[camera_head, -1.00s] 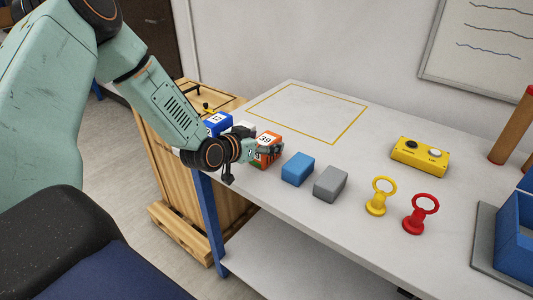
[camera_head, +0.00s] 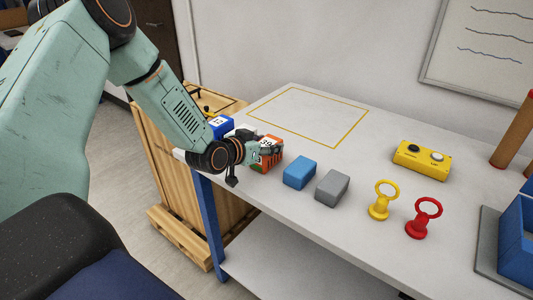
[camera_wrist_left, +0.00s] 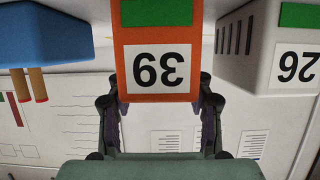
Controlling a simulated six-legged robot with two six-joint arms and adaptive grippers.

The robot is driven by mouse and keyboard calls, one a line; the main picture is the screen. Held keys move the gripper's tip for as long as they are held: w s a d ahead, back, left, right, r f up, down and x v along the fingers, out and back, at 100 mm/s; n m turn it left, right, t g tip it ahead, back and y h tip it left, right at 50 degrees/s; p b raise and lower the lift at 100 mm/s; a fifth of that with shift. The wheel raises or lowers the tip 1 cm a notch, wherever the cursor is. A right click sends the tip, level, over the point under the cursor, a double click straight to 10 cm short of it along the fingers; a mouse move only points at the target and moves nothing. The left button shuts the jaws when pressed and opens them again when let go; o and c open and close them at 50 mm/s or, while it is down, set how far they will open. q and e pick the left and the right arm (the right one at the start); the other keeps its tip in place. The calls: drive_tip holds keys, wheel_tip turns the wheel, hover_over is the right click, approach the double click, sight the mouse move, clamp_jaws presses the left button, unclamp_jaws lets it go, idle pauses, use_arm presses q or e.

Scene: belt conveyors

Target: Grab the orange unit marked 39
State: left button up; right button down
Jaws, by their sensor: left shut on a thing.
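The orange unit marked 39 (camera_head: 270,144) is at the left end of the table, partly hidden by my left gripper in the head view. In the left wrist view the orange unit (camera_wrist_left: 157,50) shows its 39 label upside down, with a green patch beyond it. My left gripper (camera_head: 262,155) is shut on the orange unit; in the left wrist view its fingers (camera_wrist_left: 158,100) press on both sides. I cannot tell whether the unit is clear of the table. My right gripper is in neither view.
A white unit marked 26 (camera_wrist_left: 270,50) and a blue unit (camera_head: 220,127) stand close by. A blue block (camera_head: 299,173) and a grey block (camera_head: 332,187) lie to the right. A yellow-outlined area (camera_head: 310,115) behind is empty. A button box (camera_head: 422,160) is farther right.

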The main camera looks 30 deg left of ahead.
use_arm(q)
drive_tip(key=shift+w+d, duration=0.1)
drive_tip(key=c, duration=0.3)
drive_tip(key=shift+c, duration=1.1)
drive_tip(key=shift+r, duration=0.1)
